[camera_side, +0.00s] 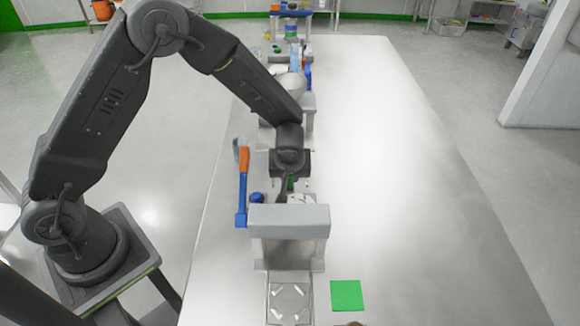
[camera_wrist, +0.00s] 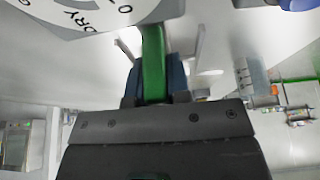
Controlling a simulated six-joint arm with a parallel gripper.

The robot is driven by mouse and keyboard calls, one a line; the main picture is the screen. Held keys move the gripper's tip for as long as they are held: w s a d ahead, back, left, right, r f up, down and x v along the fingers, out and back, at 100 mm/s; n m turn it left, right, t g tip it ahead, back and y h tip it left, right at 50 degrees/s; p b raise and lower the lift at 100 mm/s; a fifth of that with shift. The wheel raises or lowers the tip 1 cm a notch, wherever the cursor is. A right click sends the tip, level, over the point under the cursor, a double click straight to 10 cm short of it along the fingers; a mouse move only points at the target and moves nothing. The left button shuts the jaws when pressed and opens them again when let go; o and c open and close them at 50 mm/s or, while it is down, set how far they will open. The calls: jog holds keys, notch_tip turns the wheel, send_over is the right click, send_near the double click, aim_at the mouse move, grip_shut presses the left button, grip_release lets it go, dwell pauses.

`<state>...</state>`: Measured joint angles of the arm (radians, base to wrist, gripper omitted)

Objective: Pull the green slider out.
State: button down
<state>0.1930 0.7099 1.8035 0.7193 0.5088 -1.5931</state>
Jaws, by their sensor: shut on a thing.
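The green slider (camera_wrist: 154,62) shows in the wrist view as a long green bar between my two fingers, running up toward a white printed dial. In the side view only a small green part of the slider (camera_side: 291,184) shows below my gripper, behind the grey machine (camera_side: 289,222). My gripper (camera_side: 290,177) points down there and is shut on the slider. In the wrist view my gripper (camera_wrist: 154,88) has a blue-grey finger on each side of the bar. The slider's far end and its slot are hidden.
A blue and orange tool (camera_side: 242,185) lies left of the machine, near the table's left edge. A blue knob (camera_side: 257,197) is beside it. A flat tray (camera_side: 289,315) and a green square (camera_side: 346,295) lie in front. Several items stand behind. The table's right side is clear.

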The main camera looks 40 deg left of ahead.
jog(key=shift+s+d, duration=0.2)
jog(key=shift+d, duration=0.05)
jog(key=c, duration=1.4)
grip_release()
jog(key=o, duration=0.3)
jog(key=shift+v, duration=6.9)
jog(key=shift+a, duration=0.1)
